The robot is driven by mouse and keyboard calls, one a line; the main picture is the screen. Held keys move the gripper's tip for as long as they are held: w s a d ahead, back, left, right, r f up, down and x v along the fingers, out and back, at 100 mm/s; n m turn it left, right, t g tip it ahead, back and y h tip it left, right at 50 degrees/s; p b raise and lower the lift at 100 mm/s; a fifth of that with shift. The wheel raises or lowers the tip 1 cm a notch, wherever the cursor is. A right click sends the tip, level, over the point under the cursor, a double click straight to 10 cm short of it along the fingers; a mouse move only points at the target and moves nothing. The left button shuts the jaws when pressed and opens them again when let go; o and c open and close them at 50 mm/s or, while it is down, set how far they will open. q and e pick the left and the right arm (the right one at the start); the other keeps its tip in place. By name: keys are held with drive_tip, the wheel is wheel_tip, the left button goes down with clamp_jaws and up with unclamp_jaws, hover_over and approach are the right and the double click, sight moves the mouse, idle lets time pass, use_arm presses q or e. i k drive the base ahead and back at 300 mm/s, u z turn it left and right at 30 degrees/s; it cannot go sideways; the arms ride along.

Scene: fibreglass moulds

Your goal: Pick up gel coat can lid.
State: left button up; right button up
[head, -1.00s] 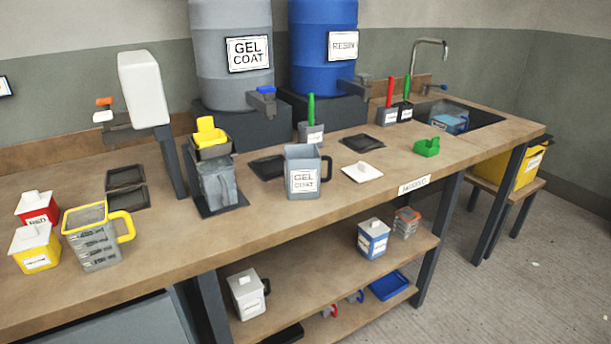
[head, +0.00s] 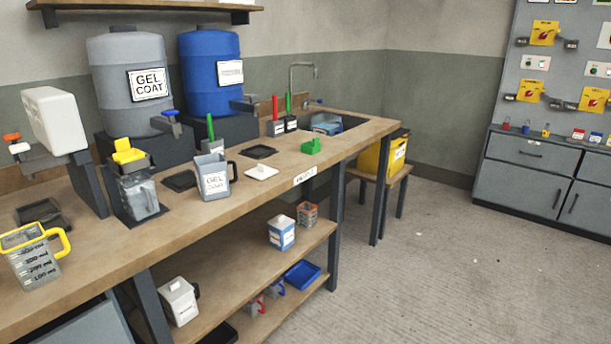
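The gel coat can (head: 213,178) is a grey, open-topped can with a handle and a "GEL COAT" label, standing on the wooden bench. A white square lid with a small knob (head: 261,172) lies flat on the bench just right of the can, apart from it. It looks like the gel coat can lid. Neither of my grippers shows in the head view.
The bench (head: 110,253) runs back to a sink (head: 333,124). A green piece (head: 311,146) and a dark square tray (head: 258,152) lie behind the lid. A clear measuring jug (head: 33,256) stands at left. The floor (head: 430,260) to the right is open.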

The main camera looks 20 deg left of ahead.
sight(261, 172)
drive_tip(key=z, duration=0.2)
drive_tip(key=i, duration=1)
drive_tip(key=u, duration=0.2)
